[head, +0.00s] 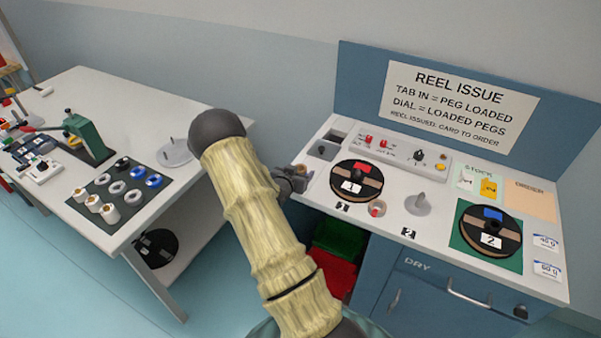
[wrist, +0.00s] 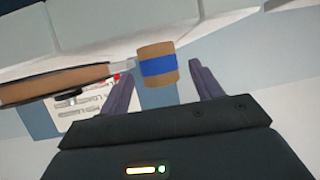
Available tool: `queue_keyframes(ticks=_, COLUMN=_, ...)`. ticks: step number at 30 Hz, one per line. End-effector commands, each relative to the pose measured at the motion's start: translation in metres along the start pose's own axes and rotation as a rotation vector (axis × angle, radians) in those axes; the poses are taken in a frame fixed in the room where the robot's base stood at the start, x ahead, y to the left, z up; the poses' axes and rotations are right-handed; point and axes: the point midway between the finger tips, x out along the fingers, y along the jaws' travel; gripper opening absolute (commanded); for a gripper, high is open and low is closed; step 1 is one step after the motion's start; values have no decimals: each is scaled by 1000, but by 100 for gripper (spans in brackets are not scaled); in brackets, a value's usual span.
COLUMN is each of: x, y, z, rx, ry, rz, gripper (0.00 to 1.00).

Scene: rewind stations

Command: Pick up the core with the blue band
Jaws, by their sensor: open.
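The core with the blue band (wrist: 157,67) is a short brown cylinder with a blue stripe around it, seen in the wrist view. It appears between the two fingertips of my gripper (wrist: 161,76), with a gap on each side. I cannot tell whether it is between the fingers or just beyond them. My gripper is open and empty. In the head view my gripper (head: 291,180) is at the left edge of the reel console (head: 446,216), partly behind my arm. I cannot make out the blue-banded core in the head view.
A reel marked 1 (head: 357,199) lies close right of my gripper; its brown edge fills the wrist view's left. A reel marked 2 (head: 490,254) lies further right. Green (head: 340,240) and red (head: 333,272) bins sit below. A white table (head: 120,90) stands left.

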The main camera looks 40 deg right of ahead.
Motion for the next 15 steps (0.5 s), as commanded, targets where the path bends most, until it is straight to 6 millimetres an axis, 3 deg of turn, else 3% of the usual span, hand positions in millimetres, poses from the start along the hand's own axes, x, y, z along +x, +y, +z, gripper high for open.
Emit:
queue_keyframes(ticks=10, x=0, y=1, z=0, rx=0, ry=0, rz=1, gripper=63)
queue_keyframes(ticks=15, x=0, y=1, z=0, rx=1, ry=0, rz=2, gripper=29)
